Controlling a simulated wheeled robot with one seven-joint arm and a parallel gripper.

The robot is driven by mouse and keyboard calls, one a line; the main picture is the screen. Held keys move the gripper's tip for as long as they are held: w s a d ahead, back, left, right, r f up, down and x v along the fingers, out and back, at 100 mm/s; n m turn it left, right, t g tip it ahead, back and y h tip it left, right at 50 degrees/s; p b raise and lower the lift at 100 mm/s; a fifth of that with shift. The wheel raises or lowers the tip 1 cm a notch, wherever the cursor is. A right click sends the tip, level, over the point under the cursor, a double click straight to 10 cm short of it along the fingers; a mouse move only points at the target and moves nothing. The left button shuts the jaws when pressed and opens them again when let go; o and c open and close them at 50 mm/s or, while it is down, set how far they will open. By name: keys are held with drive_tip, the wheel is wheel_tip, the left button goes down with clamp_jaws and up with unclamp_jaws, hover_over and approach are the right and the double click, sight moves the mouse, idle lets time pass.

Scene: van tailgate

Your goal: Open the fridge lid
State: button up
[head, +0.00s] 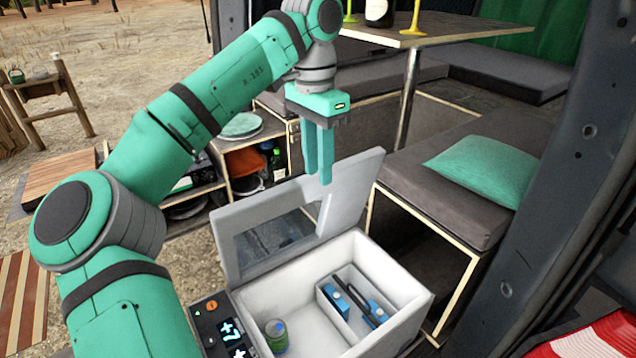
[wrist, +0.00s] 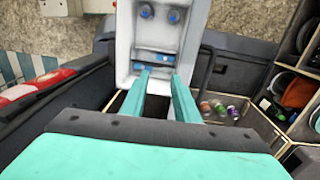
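The fridge (head: 372,262) is a white-lined box, and its pale lid (head: 350,190) with a dark window stands raised and tilted up at the back of the box. The opening shows a green jar (head: 276,335) and blue items (head: 345,300) in an inner compartment. My gripper (head: 322,180) points down, with its two teal fingers overlapping the lid's upper edge in the head view. I cannot tell whether they touch it. In the wrist view, the fingers (wrist: 162,75) are apart with a visible gap and nothing clearly held between them.
A control panel (head: 222,330) sits at the fridge's left. A bench with a green cushion (head: 485,168) is at the right, and a table (head: 440,28) with a bottle and yellow-stemmed glasses is behind. Shelves (head: 245,160) with plates and bottles stand left of the gripper. In the wrist view, several cans (wrist: 218,108) lie at the right.

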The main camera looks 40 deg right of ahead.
drive_tip(key=shift+s+d+r, duration=0.1)
drive_tip(key=shift+r, duration=0.8)
